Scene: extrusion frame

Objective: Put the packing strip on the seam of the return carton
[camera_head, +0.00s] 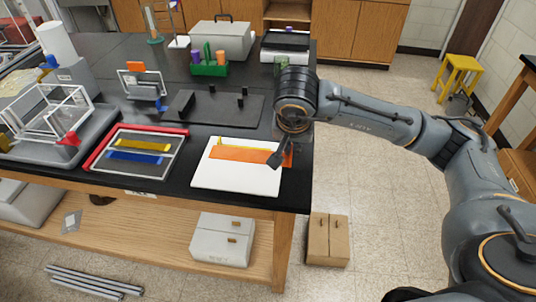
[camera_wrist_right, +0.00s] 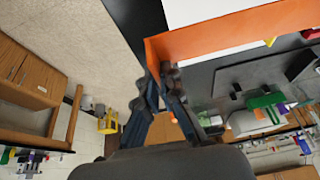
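An orange strip (camera_head: 235,154), which I take to be the packing strip, extends across a flat white piece (camera_head: 237,182) near the table's front edge. I cannot tell whether this white piece is the return carton, and no seam is clear on it. My right gripper (camera_head: 275,159) is at the strip's right end. In the right wrist view the fingertips (camera_wrist_right: 162,74) close together on the end of the orange strip (camera_wrist_right: 225,35); the exact contact is partly hidden. My left gripper is in neither view.
A red-edged tray (camera_head: 134,163) with a yellow and a blue strip lies left of the white piece. A dark fixture plate (camera_head: 215,108) with posts is behind it. A white box (camera_head: 222,238) stands on the lower shelf and a brown box (camera_head: 328,238) on the floor.

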